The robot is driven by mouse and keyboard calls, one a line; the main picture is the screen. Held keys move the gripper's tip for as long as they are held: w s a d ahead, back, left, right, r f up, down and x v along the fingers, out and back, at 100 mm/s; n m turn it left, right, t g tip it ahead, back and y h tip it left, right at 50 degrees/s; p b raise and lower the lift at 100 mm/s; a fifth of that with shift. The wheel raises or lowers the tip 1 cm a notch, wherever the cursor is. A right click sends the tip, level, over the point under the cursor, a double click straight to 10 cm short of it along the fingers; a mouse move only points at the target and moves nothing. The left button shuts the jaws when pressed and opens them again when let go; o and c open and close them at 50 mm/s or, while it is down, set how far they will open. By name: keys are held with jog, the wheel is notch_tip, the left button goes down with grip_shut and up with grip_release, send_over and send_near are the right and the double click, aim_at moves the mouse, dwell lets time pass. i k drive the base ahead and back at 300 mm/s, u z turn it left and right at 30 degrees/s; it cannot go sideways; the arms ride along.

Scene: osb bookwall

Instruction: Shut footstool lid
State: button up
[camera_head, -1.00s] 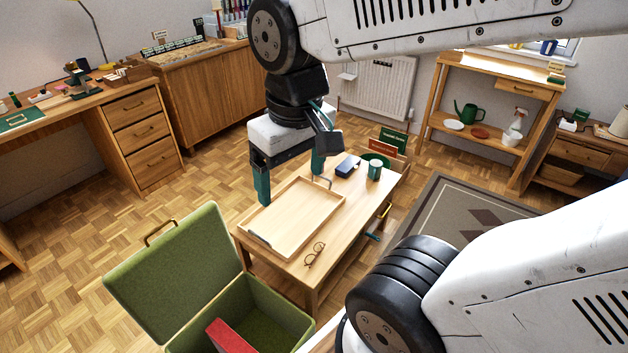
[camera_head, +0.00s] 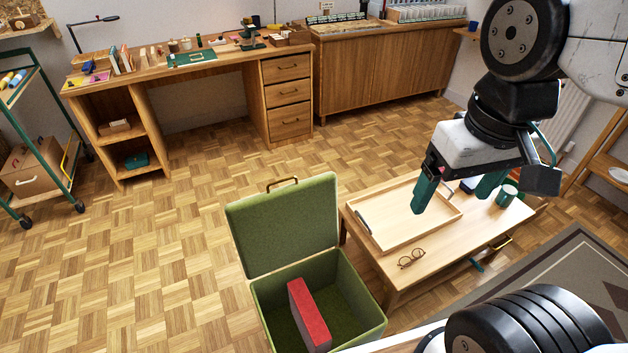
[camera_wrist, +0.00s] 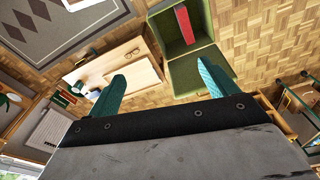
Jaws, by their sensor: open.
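The green footstool (camera_head: 369,298) stands on the floor at the bottom middle of the head view. Its lid (camera_head: 284,229) is open and stands up at the back, with a brass handle (camera_head: 283,183) on its top edge. A red book-like block (camera_head: 309,316) lies inside the box. In the wrist view, the lid (camera_wrist: 196,73) and the red block (camera_wrist: 184,27) show beyond the fingers. My gripper (camera_head: 455,192) is open and empty, to the right of the footstool and over the low table's tray. It touches neither lid nor box.
The low table (camera_head: 455,250) stands right beside the footstool, bearing a wooden tray (camera_head: 405,232), glasses (camera_head: 411,258) and a green mug (camera_head: 506,195). A desk (camera_head: 215,63) and a cabinet (camera_head: 380,65) line the back. The floor left of the footstool is clear.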

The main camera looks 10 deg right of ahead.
aim_at(273, 230)
jog(key=z, duration=0.5)
jog(key=k, duration=0.6)
jog(key=z, duration=0.45)
jog(key=i, duration=0.65)
jog(key=u, duration=0.95)
jog(key=i, duration=0.4)
jog(key=u, duration=0.35)
